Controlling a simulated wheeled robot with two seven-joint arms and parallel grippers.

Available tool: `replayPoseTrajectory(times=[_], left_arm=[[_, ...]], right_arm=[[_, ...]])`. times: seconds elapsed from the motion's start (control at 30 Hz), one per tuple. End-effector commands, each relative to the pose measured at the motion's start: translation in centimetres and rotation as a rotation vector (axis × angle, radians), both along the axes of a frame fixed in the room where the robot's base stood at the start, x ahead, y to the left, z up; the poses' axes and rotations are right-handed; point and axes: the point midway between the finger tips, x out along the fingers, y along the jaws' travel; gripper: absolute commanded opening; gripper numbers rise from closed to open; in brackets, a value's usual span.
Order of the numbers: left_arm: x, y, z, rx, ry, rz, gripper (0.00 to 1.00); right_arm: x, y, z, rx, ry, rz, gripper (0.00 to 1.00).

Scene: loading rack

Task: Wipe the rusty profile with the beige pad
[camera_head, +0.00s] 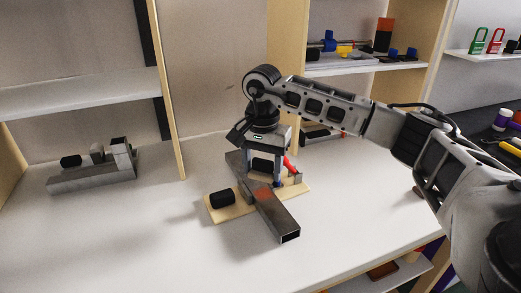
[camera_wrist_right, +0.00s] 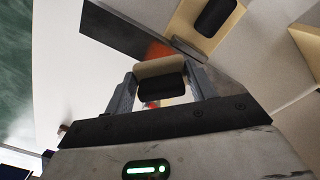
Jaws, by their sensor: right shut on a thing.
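The rusty profile (camera_head: 278,219) is a dark grey square metal tube lying diagonally across a light wooden board (camera_head: 235,209). An orange-brown rust patch (camera_head: 264,193) shows on its top face. It also shows in the right wrist view (camera_wrist_right: 122,34), with rust beside the pad. My right gripper (camera_head: 263,180) points down over the profile, just behind the rust patch. It is shut on the black grip of the beige pad (camera_wrist_right: 160,67). I cannot tell whether the pad touches the profile. My left gripper is not in view.
A black cylinder (camera_head: 222,199) sits at the board's left end, and a red lever (camera_head: 290,166) stands behind the profile. A grey metal fixture (camera_head: 90,177) lies at the left. Wooden shelf uprights (camera_head: 167,90) stand behind. The front of the white table (camera_head: 150,250) is clear.

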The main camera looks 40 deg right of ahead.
Motion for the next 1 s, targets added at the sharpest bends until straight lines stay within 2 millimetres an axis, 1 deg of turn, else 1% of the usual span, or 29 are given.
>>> replayPoseTrajectory(times=[0.03,0.1,0.2,0.3,0.47,0.87,0.97,1.0], left_arm=[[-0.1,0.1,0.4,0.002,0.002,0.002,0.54],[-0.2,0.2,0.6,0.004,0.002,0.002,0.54],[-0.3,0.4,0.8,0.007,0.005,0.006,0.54],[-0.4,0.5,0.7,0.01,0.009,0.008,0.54],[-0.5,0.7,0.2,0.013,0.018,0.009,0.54],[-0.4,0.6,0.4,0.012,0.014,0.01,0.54],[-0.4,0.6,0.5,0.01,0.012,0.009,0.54],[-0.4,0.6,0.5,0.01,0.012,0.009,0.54]], right_arm=[[0.0,-0.1,0.9,0.001,-0.001,-0.001,0.31],[-0.1,-0.1,1.5,0.001,-0.002,-0.002,0.31],[-0.1,-0.2,2.3,0.001,-0.002,-0.004,0.31],[-0.1,-0.2,2.6,0.001,-0.002,-0.004,0.31],[-0.2,-0.2,2.6,0.001,-0.001,-0.005,0.31],[-0.2,-0.1,2.5,0.001,-0.001,0.0,0.31],[-0.5,0.9,2.3,-0.002,-0.001,0.064,0.31],[-0.9,1.7,2.1,-0.004,-0.001,0.116,0.31]])
